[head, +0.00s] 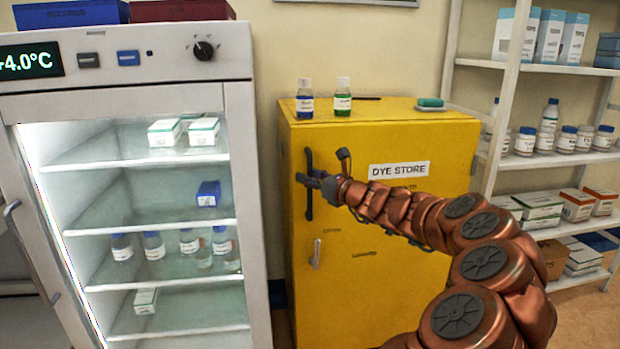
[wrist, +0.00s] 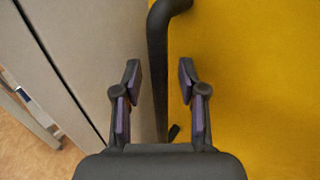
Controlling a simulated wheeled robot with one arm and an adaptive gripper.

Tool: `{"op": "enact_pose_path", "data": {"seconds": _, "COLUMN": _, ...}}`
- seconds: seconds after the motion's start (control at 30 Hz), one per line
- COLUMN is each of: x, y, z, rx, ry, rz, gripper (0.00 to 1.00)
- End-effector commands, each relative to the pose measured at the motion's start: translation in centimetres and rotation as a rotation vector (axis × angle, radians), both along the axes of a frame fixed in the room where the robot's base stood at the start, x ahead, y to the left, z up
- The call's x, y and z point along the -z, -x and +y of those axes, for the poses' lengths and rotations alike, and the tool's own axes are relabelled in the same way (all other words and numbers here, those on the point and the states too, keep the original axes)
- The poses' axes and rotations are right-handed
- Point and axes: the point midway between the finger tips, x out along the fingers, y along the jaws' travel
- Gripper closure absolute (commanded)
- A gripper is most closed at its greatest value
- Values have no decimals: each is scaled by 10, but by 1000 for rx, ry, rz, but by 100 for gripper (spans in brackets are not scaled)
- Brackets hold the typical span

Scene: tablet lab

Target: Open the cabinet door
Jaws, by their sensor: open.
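The yellow cabinet (head: 380,285) labelled "DYE STORE" stands in the middle with its door shut. Its dark vertical bar handle (head: 309,206) is on the left side of the front. A small pale lever (head: 316,255) sits below it. My gripper (head: 306,181) is at the bar handle, reaching in from the right. In the wrist view my gripper (wrist: 160,75) is open, and the handle (wrist: 157,50) runs between its fingers with a gap on both sides. The yellow front (wrist: 260,80) fills the right of that view.
A lit glass-front fridge (head: 238,150) stands close on the left of the cabinet. A shelf rack (head: 497,110) with bottles and boxes stands at the right.

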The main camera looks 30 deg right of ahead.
Motion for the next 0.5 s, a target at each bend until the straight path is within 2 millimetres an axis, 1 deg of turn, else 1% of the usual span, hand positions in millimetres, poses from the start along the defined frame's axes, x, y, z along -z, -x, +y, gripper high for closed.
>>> {"op": "enact_pose_path", "data": {"seconds": 0.27, "x": 0, "y": -1, "z": 0, "rx": 0, "ry": 1, "rz": 0, "gripper": 60}}
{"op": "enact_pose_path", "data": {"seconds": 0.5, "x": -1, "y": -1, "z": 0, "rx": 0, "ry": 1, "rz": -1, "gripper": 85}}
